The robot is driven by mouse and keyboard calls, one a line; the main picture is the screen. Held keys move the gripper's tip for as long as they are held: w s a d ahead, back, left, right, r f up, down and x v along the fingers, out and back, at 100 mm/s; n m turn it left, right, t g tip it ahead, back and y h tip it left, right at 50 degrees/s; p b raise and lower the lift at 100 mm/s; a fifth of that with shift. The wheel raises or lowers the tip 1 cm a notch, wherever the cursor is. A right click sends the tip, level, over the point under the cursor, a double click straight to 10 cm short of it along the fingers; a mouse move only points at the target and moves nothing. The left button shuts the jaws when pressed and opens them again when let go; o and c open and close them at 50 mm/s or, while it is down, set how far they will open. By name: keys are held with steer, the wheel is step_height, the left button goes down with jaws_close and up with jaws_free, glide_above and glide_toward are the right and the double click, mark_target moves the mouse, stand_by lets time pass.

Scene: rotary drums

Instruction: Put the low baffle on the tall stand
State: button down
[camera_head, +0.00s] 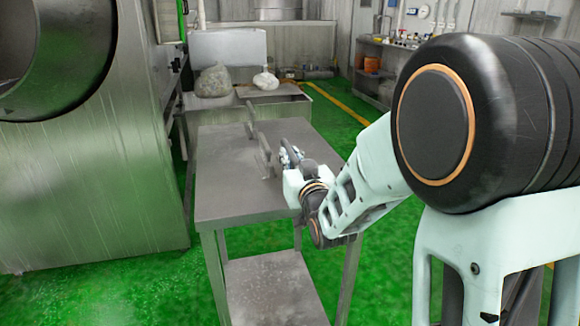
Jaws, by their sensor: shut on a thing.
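A steel table with long legs and a lower shelf, which looks like the tall stand (225,196), stands in the middle. A thin grey upright piece, which looks like the low baffle (263,156), is over the tabletop. My gripper (279,158) reaches in from the right, low over the table, and is shut on this piece. The fingertips are small and partly hidden by my wrist. I cannot tell whether the piece touches the tabletop. A second thin upright piece (250,118) shows farther back, near the table's far edge.
A large steel drum machine (110,170) stands close on the left. Behind the table is a low metal bench (285,104) with a grey sack (212,82) and a white bag (265,80). The near left part of the tabletop is bare. Green floor lies around it.

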steer(key=shift+f, duration=1)
steer(key=shift+f+b, duration=0.2)
steer(key=shift+b, duration=0.2)
steer(key=c, duration=1.9)
jaws_free()
steer(key=shift+c, duration=0.2)
